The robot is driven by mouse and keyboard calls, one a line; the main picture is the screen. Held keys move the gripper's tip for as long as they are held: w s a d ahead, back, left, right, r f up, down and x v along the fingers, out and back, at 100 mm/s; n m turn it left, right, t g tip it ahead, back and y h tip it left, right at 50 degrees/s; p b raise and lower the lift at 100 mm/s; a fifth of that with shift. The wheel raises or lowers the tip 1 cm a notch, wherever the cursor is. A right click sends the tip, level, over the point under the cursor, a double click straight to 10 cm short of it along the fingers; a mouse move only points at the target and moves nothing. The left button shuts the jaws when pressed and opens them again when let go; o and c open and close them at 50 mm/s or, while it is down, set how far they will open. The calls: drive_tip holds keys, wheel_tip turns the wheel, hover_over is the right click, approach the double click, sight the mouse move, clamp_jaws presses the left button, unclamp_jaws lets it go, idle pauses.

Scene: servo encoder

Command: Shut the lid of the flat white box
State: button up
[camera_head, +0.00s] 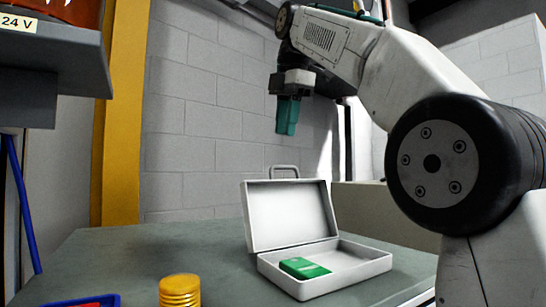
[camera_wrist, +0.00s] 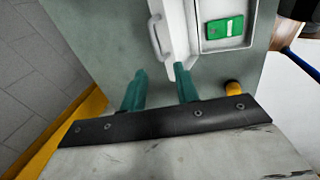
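The flat white box (camera_head: 350,268) stands on the table with its lid (camera_head: 290,215) raised, leaning slightly back from upright. A grey handle (camera_head: 284,171) sits on the lid's top edge; it shows in the wrist view (camera_wrist: 156,36) beside the lid, seen nearly edge-on (camera_wrist: 176,35). A green block (camera_head: 304,268) lies inside the box, also visible in the wrist view (camera_wrist: 225,32). My gripper (camera_head: 287,130) hangs above the lid in the head view, pointing down. In the wrist view its teal fingers (camera_wrist: 160,72) are apart with nothing between them, clear of the handle.
A yellow round stack (camera_head: 180,289) stands at the table's front, near a blue tray (camera_head: 88,301). A grey shelf (camera_head: 60,65) and a yellow post (camera_head: 124,120) are at the left. A block wall (camera_head: 200,120) is behind. The table (camera_head: 130,258) left of the box is clear.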

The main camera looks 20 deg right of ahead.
hover_over(278, 182)
drive_tip(key=w, duration=0.1)
drive_tip(key=shift+d+f, duration=0.2)
drive_tip(key=shift+f, duration=3.4)
clamp_jaws()
